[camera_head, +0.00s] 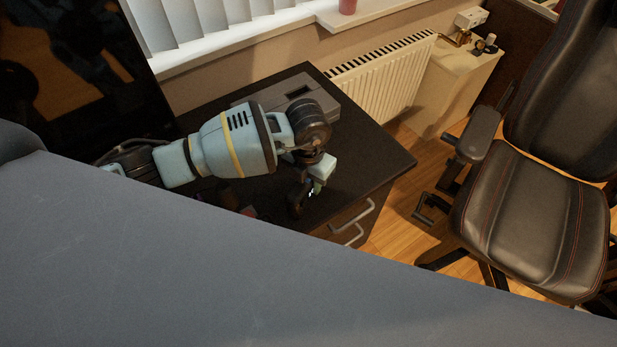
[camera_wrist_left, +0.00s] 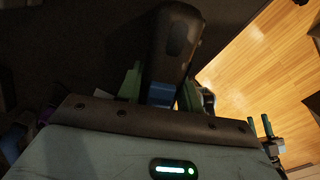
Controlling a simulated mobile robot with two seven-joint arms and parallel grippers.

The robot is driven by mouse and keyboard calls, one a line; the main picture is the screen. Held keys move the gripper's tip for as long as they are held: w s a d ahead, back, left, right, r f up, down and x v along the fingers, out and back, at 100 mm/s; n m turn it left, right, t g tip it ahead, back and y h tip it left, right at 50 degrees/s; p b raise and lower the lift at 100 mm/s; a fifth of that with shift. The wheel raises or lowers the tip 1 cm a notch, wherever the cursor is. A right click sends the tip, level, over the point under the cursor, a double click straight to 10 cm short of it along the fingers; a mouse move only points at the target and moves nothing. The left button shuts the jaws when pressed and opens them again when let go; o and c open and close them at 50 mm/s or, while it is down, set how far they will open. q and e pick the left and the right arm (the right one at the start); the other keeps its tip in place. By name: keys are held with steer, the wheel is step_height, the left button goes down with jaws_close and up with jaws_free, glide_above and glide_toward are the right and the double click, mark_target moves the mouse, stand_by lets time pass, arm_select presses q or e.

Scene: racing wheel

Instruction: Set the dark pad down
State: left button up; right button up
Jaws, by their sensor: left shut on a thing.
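The dark pad (camera_wrist_left: 175,45) is a long, rounded black piece. It stands between the fingers of my left gripper (camera_wrist_left: 160,92), which is shut on it. In the head view my left gripper (camera_head: 307,185) is over the front right part of the dark desk top (camera_head: 372,160). The pad (camera_head: 296,197) shows there as a dark shape by the fingers. I cannot tell whether the pad touches the desk. At the right of the left wrist view, two small greenish prongs look like my right gripper (camera_wrist_left: 259,127); its state is unclear.
A flat grey box (camera_head: 322,98) lies at the back of the desk. A black office chair (camera_head: 535,215) stands to the right, with wooden floor between. A white radiator (camera_head: 385,82) is behind the desk. A dark screen (camera_head: 85,75) stands at the left. The desk's right corner is bare.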

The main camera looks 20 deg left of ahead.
stand_by(0.3)
arm_select(q)
steer(key=o, duration=1.1)
steer(key=shift+o, duration=0.2)
steer(key=shift+r, duration=0.1)
step_height(320, 180, up, 12)
steer(key=shift+r+p, duration=0.1)
steer(key=shift+p, duration=0.35)
